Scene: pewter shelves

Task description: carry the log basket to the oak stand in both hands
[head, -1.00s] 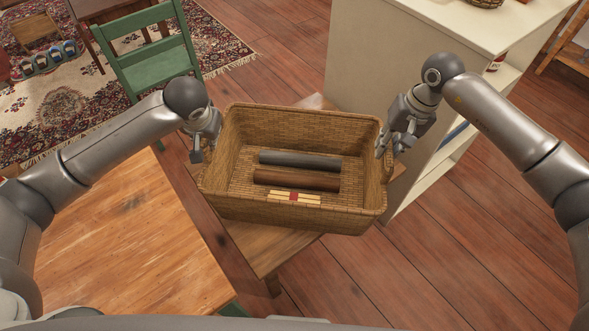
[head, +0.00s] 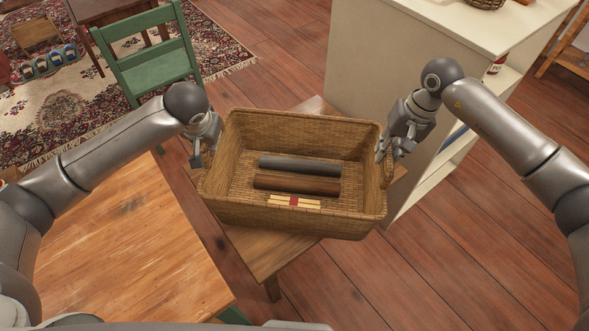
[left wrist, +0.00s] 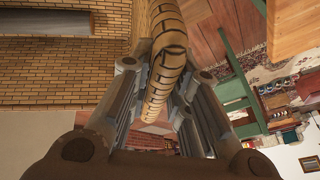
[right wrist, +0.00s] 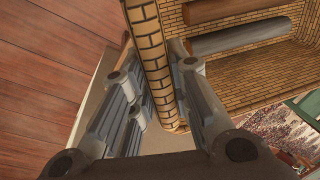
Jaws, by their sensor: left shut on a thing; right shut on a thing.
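The log basket (head: 300,218) is a rectangular woven wicker basket, roughly level, in the middle of the head view. In it lie a grey log (head: 300,165), a brown log (head: 296,184) and a pale bundle with a red band (head: 293,202). My left gripper (head: 203,160) is shut on its left handle (left wrist: 165,60). My right gripper (head: 386,155) is shut on its right handle (right wrist: 150,45). A brown wooden stand (head: 262,255), seemingly the oak stand, shows under the basket, which hides much of its top. I cannot tell whether they touch.
A light wooden table (head: 130,250) is at the lower left, close to the stand. A green chair (head: 150,65) stands behind on a patterned rug (head: 65,105). A pale shelf unit (head: 375,60) rises behind on the right. Open plank floor (head: 450,250) lies at the right.

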